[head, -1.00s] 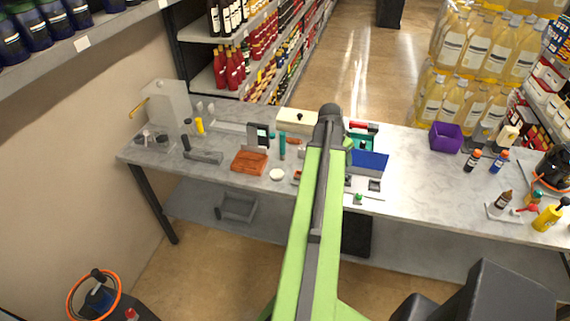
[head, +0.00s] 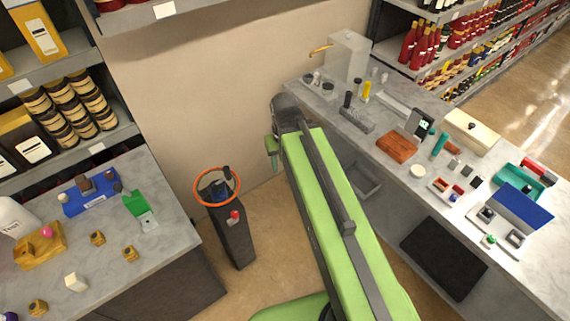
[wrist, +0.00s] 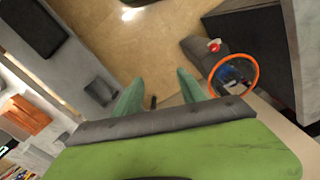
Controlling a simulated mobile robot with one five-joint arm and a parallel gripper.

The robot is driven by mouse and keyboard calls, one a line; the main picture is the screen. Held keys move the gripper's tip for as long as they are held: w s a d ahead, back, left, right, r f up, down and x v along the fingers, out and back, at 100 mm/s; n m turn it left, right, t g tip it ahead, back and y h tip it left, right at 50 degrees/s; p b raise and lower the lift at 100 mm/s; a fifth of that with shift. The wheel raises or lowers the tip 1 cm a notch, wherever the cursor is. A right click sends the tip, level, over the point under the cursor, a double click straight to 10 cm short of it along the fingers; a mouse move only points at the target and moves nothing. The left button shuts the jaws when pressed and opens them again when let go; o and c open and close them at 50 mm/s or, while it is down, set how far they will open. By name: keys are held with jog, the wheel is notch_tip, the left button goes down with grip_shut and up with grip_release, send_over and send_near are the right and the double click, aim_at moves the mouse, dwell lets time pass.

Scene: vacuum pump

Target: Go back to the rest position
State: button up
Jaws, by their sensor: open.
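My gripper (wrist: 160,92) shows in the wrist view as two green fingers spread apart, with nothing between them and the tan floor beyond. In the head view my green arm reaches up from the bottom, and part of the gripper (head: 272,152) shows beyond the dark wrist joint. The gripper is in the air, between the dark pedestal and the long workbench. The dark pedestal (head: 236,240) has an orange ring (head: 218,187) on top and a red knob on its front. The ring also shows at the right of the wrist view (wrist: 253,72).
A long grey workbench (head: 380,180) with small parts stands at the right, with a grey bin (head: 362,180) under it. Another table (head: 170,245) with a blue block and a green piece is at the left. Shelves stand at both sides. Some floor is free between.

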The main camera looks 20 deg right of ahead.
jog(key=shift+a, duration=0.25)
